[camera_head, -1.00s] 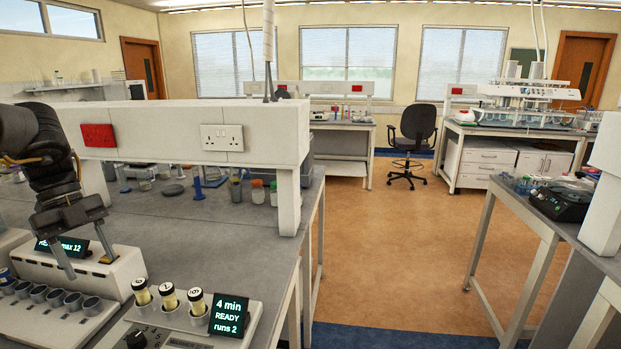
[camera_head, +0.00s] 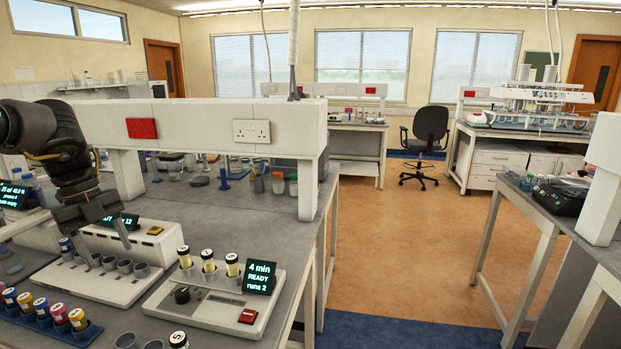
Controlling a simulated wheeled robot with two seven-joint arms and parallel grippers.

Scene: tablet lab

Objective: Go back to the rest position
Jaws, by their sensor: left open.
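My left gripper (camera_head: 110,246) hangs from its arm at the left of the head view. Its two fingers point down and stand apart, with nothing seen between them. It is in front of a white device (camera_head: 155,240) with a row of grey wells and a dark display, and its fingers overlap that device in the picture. I cannot tell how high above the wells the fingertips are. My right gripper is not in view.
A second device (camera_head: 215,307) holds three capped tubes; its display reads "4 min READY runs 2". A rack of colour-capped tubes (camera_head: 60,327) is at the lower left. A white beam (camera_head: 200,121) spans the bench. Open floor (camera_head: 400,260) lies to the right.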

